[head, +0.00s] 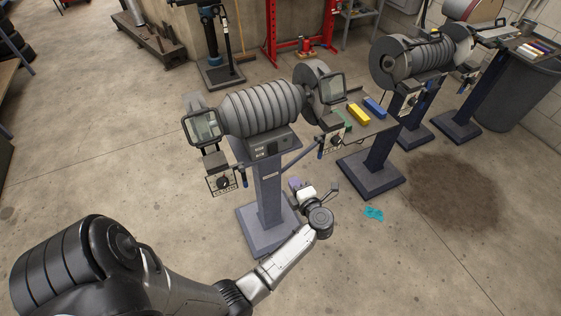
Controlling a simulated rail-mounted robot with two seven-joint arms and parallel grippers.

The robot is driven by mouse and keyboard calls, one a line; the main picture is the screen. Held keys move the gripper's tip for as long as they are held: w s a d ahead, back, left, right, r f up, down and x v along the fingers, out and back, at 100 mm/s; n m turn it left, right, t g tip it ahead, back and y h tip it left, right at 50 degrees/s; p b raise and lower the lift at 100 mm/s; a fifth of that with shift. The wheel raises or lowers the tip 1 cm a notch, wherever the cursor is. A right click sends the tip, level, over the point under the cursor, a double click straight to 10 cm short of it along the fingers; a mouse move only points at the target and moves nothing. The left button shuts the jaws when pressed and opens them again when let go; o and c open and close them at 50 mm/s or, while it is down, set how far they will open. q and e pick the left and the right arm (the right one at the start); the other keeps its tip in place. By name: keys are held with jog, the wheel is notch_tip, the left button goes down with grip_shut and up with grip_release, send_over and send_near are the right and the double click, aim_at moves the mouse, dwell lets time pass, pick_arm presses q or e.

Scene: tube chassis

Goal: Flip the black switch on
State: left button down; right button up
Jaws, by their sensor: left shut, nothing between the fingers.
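A grey bench grinder (262,108) stands on a dark blue-grey pedestal (268,195) in the middle of the head view. A small dark switch panel (267,150) is on the front of its base; the switch is too small to tell its position. My left gripper (297,187) is shut and empty. In the picture it lies below and right of the switch panel, beside the pedestal, apart from the panel. Its fingertips are small and hard to make out. My right gripper is not in view.
Dial boxes (222,182) hang at the grinder's sides, below clear shields (204,126). A tray with a yellow block (358,114) and a blue block (375,107) is at right. A second grinder (418,58) stands behind. A teal cloth (374,214) lies on open floor.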

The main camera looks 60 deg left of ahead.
aim_at(274, 153)
pick_arm(q)
jog(key=a, duration=0.4)
jog(key=w+a+f+b, duration=0.1)
jog(key=a, duration=0.7)
jog(key=shift+w+a+f+b, duration=0.2)
jog(key=shift+a+f+b, duration=0.05)
jog(key=shift+b, duration=0.1)
jog(key=shift+a+f, duration=0.1)
jog(key=shift+a, duration=0.55)
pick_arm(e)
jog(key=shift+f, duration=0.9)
